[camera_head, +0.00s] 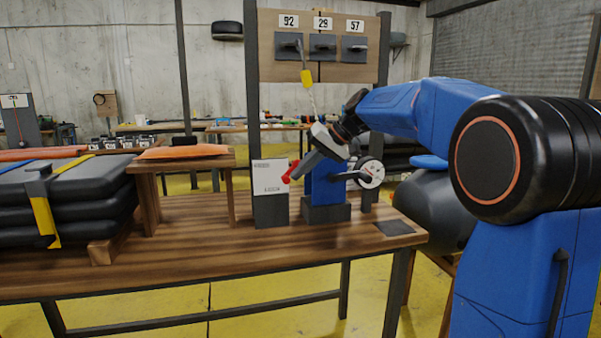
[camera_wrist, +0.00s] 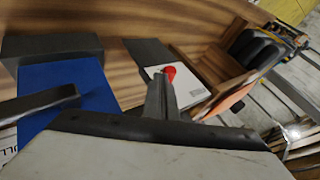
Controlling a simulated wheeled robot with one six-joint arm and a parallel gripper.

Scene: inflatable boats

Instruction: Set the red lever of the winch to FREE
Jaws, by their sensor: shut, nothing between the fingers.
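The blue winch (camera_head: 322,183) stands on a dark base on the wooden table, with a round drum or wheel (camera_head: 370,173) on its right side. The red lever (camera_head: 291,171) sticks out at the winch's left, in front of a white label plate (camera_head: 269,177). My gripper (camera_head: 297,174) is shut and empty, tilted down to the left, its tip right at the red lever. In the wrist view the red lever end (camera_wrist: 169,73) shows just beyond my fingertips; I cannot tell whether they touch. The blue winch body (camera_wrist: 65,95) is at left there. The lettering on the plate is too small to read.
Stacked dark boats with a yellow strap (camera_head: 44,218) lie on the table's left. An orange piece (camera_head: 186,151) lies on a small wooden stand (camera_head: 147,200). A board with numbered hooks (camera_head: 318,48) rises behind. The table's front middle is clear.

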